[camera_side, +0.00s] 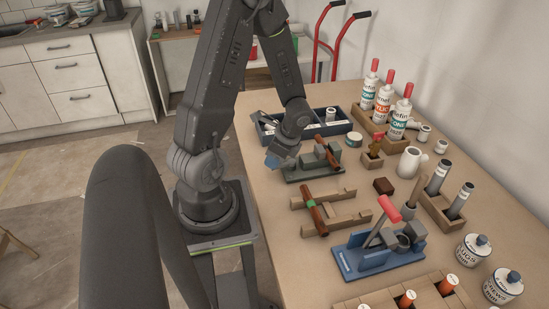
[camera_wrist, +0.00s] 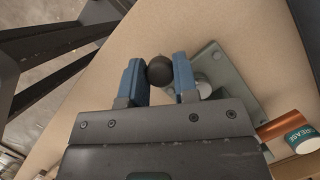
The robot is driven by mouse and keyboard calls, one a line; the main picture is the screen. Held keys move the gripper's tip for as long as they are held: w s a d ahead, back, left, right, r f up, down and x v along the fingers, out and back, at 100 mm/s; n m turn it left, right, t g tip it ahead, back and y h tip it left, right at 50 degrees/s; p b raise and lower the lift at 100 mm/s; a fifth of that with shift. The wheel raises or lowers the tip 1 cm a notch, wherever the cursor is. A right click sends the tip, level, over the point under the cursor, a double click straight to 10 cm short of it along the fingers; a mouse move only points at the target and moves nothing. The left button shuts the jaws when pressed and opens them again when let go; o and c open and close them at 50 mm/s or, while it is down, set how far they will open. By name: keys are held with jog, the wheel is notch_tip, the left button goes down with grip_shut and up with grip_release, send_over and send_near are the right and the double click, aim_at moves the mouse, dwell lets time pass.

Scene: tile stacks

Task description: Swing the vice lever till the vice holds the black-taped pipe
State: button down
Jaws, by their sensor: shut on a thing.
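My gripper (camera_side: 272,161) is at the left end of a grey-green vice (camera_side: 300,174) near the table's left edge. In the wrist view, its two blue fingers (camera_wrist: 157,80) are shut on the round black knob of the vice lever (camera_wrist: 159,69). The vice's grey-green base plate (camera_wrist: 235,76) shows to the right of the fingers. A reddish-brown pipe (camera_side: 332,158) lies across this vice in the side view; I cannot make out its tape or whether the jaws touch it. The rest of the lever is hidden behind my gripper.
A green-taped pipe (camera_side: 314,214) lies on a wooden rack (camera_side: 347,221) in front. A blue vice (camera_side: 375,259) with a red-handled lever stands nearer the camera. A blue tray (camera_side: 344,127) is behind. Bottles (camera_side: 400,120) and wooden blocks line the right side.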

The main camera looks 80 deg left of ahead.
jog(key=c, duration=0.9)
grip_release()
jog(key=shift+r, duration=0.1)
jog(key=v, duration=1.3)
jog(key=shift+w+r, duration=0.2)
jog(key=shift+r, duration=0.1)
jog(key=s+d+r+n+t+h, duration=0.1)
jog(key=d+r+n+t, duration=0.1)
jog(key=d, duration=0.4)
jog(key=s+d+r+n+t, duration=0.1)
jog(key=d+r+n+t, duration=0.1)
jog(key=d+r+t, duration=0.2)
jog(key=s+d+r+n+t+h, duration=0.1)
jog(key=d+r+n+t, duration=0.1)
jog(key=d+r, duration=0.3)
jog(key=shift+s+d+r+n+t+h, duration=0.1)
jog(key=shift+d+n+t+h, duration=0.15)
jog(key=shift+d, duration=0.8)
jog(key=shift+s+d+r+n+t+h, duration=0.15)
jog(key=shift+d+t, duration=0.2)
jog(key=shift+d, duration=0.7)
